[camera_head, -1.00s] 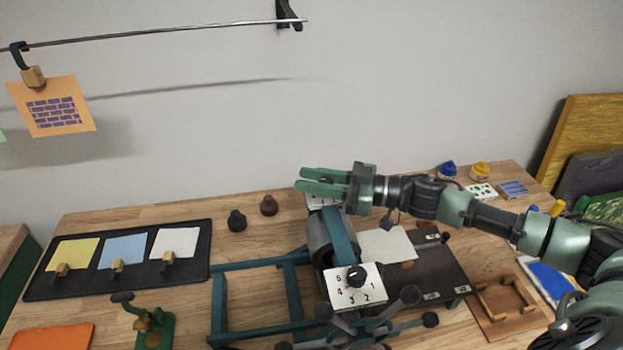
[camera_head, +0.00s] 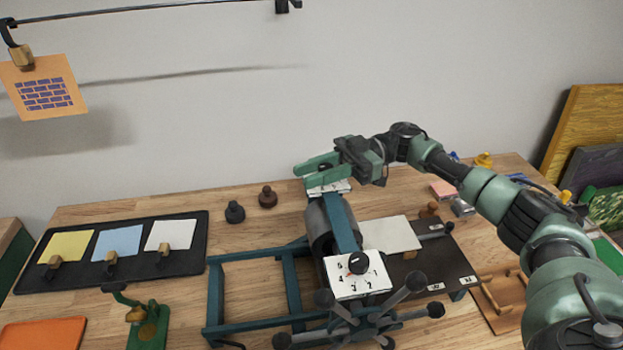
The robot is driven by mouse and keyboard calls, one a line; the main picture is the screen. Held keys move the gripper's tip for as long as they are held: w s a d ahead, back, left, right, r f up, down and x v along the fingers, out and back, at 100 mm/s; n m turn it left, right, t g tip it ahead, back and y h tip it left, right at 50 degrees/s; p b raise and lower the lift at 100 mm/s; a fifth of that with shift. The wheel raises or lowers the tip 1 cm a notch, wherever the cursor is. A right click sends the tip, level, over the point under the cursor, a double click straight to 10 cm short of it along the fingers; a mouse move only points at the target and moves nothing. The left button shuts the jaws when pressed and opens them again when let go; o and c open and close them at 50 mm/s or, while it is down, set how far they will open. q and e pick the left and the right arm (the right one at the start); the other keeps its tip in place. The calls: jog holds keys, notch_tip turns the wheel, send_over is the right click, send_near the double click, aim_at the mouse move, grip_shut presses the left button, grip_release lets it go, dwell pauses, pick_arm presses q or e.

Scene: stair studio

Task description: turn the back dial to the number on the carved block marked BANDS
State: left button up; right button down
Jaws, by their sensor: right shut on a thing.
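A printing press with a dark roller (camera_head: 318,228) stands on the table. The back dial's white plate (camera_head: 340,187) shows at the far end of the press, partly hidden under my right gripper (camera_head: 316,166). My right gripper's green fingers are closed at that dial, on what seems to be its knob; the knob and the number it points to are hidden. The front dial (camera_head: 358,264) has a black knob on a white numbered plate. A pink block (camera_head: 443,190) and a grey block (camera_head: 462,207) lie behind my right arm; no BANDS marking is readable. My left gripper is not in view.
A black tray (camera_head: 190,262) with yellow, blue and white sheets lies at left. The press's spoked wheel (camera_head: 415,281) sticks out in front. An orange brick-pattern card (camera_head: 72,106) hangs from the rail.

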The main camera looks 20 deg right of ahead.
aim_at(332, 166)
jog(key=shift+s+r+n+g+b, duration=0.15)
jog(key=shift+n+g+b, duration=0.45)
jog(key=shift+g, duration=0.5)
jog(key=c, duration=1.1)
grip_release()
jog(key=shift+c, duration=0.2)
jog(key=shift+d+f, duration=0.2)
jog(key=shift+d, duration=0.3)
jog(key=d+b, duration=0.1)
jog(key=d, duration=0.2)
jog(key=w+d+b, duration=0.1)
jog(key=d+b, duration=0.1)
jog(key=d, duration=0.1)
jog(key=shift+w, duration=0.2)
jog(key=shift+d+r, duration=0.15)
jog(key=shift+d, duration=0.25)
